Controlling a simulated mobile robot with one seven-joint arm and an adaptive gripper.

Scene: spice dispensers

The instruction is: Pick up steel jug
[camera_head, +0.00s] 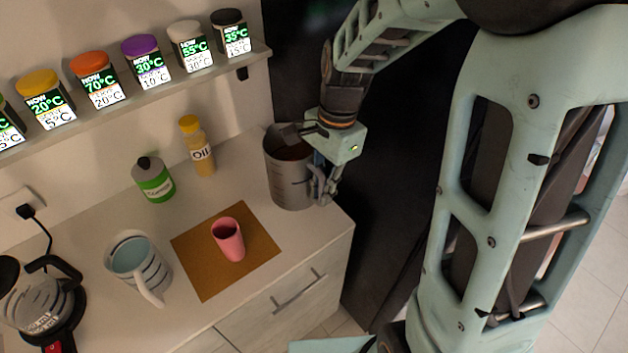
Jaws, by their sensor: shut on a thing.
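The steel jug (287,179) is a tall grey metal jug with markings on its side. It stands upright at the far right end of the counter, close to the wall. My gripper (321,193) is at the jug's right side, shut on its handle. The handle is partly hidden by the fingers. The inside of the jug looks brownish, and part of its rim is covered by my gripper's body. I cannot tell whether the jug's base touches the counter.
A pink cup (228,240) stands on a brown mat (196,262). A white jug (138,266), a glass kettle (38,300), a green bottle (153,180) and an oil bottle (198,148) share the counter (105,214). Above is a shelf (140,98) with several spice jars.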

